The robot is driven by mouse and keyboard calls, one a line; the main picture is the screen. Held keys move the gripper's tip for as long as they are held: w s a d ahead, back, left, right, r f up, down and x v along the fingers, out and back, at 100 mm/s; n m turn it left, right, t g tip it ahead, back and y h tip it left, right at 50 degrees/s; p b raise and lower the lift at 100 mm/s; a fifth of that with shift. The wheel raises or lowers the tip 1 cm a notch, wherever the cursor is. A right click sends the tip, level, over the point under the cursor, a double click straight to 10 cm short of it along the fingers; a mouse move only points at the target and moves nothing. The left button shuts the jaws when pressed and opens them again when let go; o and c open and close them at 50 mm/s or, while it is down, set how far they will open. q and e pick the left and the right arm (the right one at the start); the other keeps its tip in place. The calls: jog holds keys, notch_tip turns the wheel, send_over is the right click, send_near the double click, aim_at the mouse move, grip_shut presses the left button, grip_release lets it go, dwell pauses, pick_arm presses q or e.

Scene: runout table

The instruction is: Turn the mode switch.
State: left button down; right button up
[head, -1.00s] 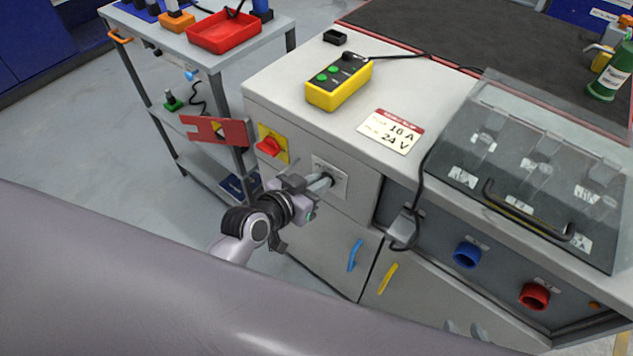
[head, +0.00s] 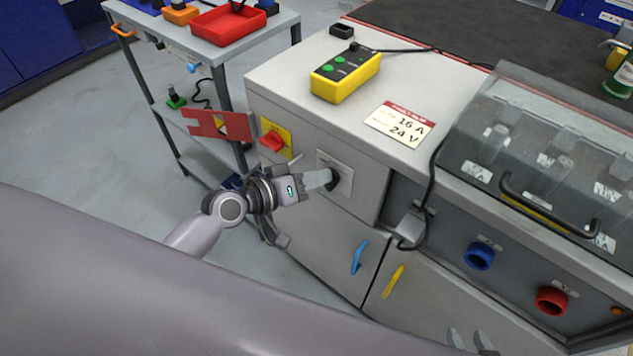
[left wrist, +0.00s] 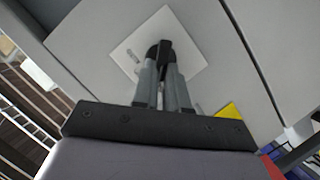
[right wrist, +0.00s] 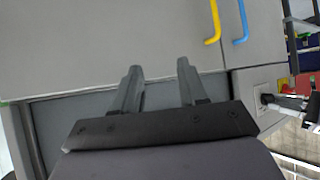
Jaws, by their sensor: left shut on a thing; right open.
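The mode switch (head: 336,179) is a black knob on a pale square plate (head: 345,163) on the cabinet's front panel. My left gripper (head: 331,180) reaches it from the left and is shut on the knob. The left wrist view shows the black knob (left wrist: 160,50) between the two fingertips, with the plate (left wrist: 186,38) around it. The fingers hide part of the knob and the plate's lettering. My right gripper (right wrist: 158,80) is open and empty in front of the grey cabinet front; its fingertips (head: 472,340) show at the bottom of the head view.
A red rotary switch on a yellow plate (head: 284,149) sits left of the mode switch. A red plate (head: 220,125) juts out near the trolley (head: 215,52). A cable clip (head: 411,229), blue handle (head: 358,257) and yellow handle (head: 393,281) lie right and below.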

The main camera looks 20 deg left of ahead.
pick_arm(q)
jog(key=shift+f+n+b, duration=0.1)
jog(key=shift+n+b, duration=0.2)
jog(key=shift+h, duration=0.3)
jog(key=c, duration=1.2)
grip_release()
jog(key=shift+w, duration=0.1)
jog(key=shift+o, duration=0.2)
jog(key=v, duration=0.7)
